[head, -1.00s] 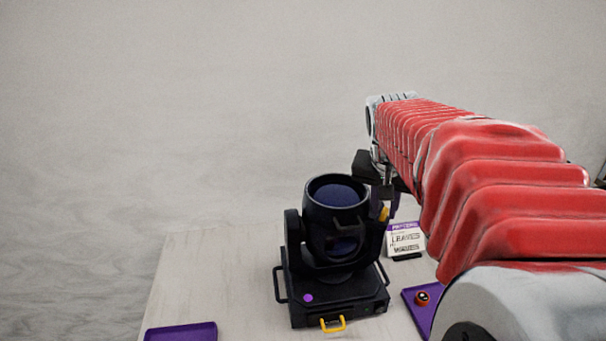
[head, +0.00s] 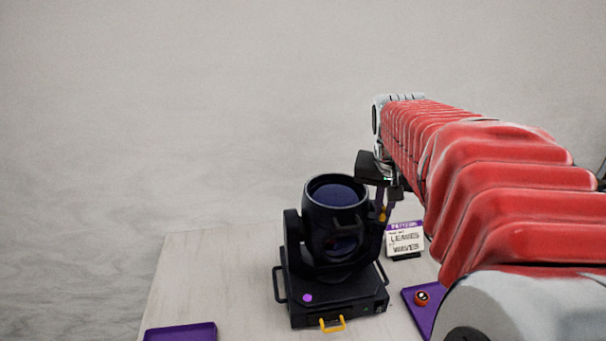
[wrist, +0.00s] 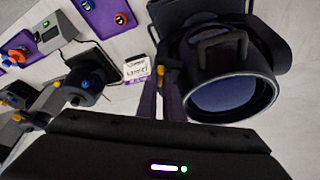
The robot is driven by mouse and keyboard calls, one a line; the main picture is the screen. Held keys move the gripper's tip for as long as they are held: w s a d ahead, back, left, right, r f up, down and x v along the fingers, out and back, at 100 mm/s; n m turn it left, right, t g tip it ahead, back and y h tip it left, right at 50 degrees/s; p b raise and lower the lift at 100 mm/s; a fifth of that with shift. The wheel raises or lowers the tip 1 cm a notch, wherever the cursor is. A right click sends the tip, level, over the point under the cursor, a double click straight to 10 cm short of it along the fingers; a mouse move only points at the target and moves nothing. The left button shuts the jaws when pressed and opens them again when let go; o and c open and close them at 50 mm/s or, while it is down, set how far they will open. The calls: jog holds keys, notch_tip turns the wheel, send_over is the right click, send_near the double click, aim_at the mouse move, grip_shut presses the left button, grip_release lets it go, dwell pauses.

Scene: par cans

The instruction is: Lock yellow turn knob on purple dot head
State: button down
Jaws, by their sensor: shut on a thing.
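The black moving head (head: 335,222) stands on the table with its lens barrel tipped upward. A purple dot (head: 307,298) marks the front left of its base. A yellow turn knob (head: 382,216) shows at the right side of its yoke. My gripper (head: 382,208) reaches down to that side and is shut on the yellow knob, whose lower part is partly hidden by the fingers. In the wrist view, the fingertips (wrist: 162,82) are close together around the yellow, right beside the black barrel (wrist: 220,75). The knob's lock position cannot be read.
A white sign with a purple header (head: 405,239) stands close to the right. A purple mat (head: 417,312) with a red-orange piece lies at the front right, and a purple tray (head: 180,333) at the front left. Other lamps (wrist: 85,85) show in the wrist view. The table's left part is clear.

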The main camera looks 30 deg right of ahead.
jog(key=n, duration=0.2)
jog(key=n+y, duration=0.1)
jog(key=shift+s+d+f+n+t, duration=0.15)
jog(key=shift+s+n+t, duration=0.15)
jog(key=shift+t, duration=0.1)
jog(key=n+y, duration=0.1)
jog(key=n, duration=0.3)
jog(key=shift+d+y, duration=0.15)
jog(key=shift+y, duration=0.25)
jog(key=n, duration=0.1)
jog(key=n+y, duration=0.1)
jog(key=n, duration=0.3)
jog(key=shift+d+y, duration=0.25)
jog(key=shift+y, duration=0.15)
jog(key=shift+w+d+n+g+y, duration=0.15)
jog(key=shift+n+y, duration=0.2)
jog(key=shift+n, duration=0.7)
jog(key=shift+s+n+g+y, duration=0.15)
jog(key=shift+n+y, duration=0.2)
jog(key=shift+n, duration=0.7)
jog(key=shift+w, duration=0.1)
jog(key=c, duration=1.9)
grip_release()
